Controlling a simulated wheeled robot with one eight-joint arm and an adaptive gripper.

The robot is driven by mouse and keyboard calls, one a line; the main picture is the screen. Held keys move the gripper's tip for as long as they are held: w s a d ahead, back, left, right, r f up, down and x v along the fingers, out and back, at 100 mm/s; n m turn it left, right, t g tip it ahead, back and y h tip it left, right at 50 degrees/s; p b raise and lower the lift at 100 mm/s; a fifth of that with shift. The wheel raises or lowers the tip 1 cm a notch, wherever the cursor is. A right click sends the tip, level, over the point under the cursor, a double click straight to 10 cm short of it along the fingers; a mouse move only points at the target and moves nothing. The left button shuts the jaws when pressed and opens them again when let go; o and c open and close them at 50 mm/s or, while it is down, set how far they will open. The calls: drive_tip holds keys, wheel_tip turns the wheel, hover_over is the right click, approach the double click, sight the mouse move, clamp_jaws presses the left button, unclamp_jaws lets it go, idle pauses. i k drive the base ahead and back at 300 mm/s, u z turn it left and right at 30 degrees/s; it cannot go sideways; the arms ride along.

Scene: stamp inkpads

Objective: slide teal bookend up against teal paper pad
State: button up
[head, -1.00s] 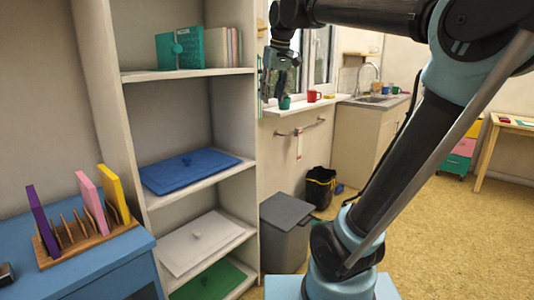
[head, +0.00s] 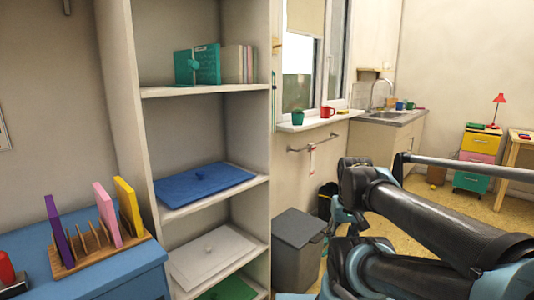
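On the top visible shelf stands a teal bookend (head: 194,65) with a round knob on its front. An upright teal panel with a small white label, seemingly the teal paper pad (head: 209,66), shows at its right. The two overlap in this view, so I cannot tell whether they touch. My arm is folded low at the right of the head view, away from the shelf. My gripper is not in view.
Pale upright books (head: 238,64) stand right of the teal things. Lower shelves hold a blue slab (head: 205,184), a white slab (head: 212,255) and a green one (head: 230,290). A blue cabinet (head: 95,275) bears a wooden rack (head: 72,262). A grey bin (head: 297,245) stands right of the shelves.

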sight(185, 67)
drive_tip(key=u, duration=0.85)
drive_tip(key=k, duration=1.05)
drive_tip(key=u, duration=0.3)
drive_tip(key=i, duration=1)
drive_tip(key=z, duration=0.4)
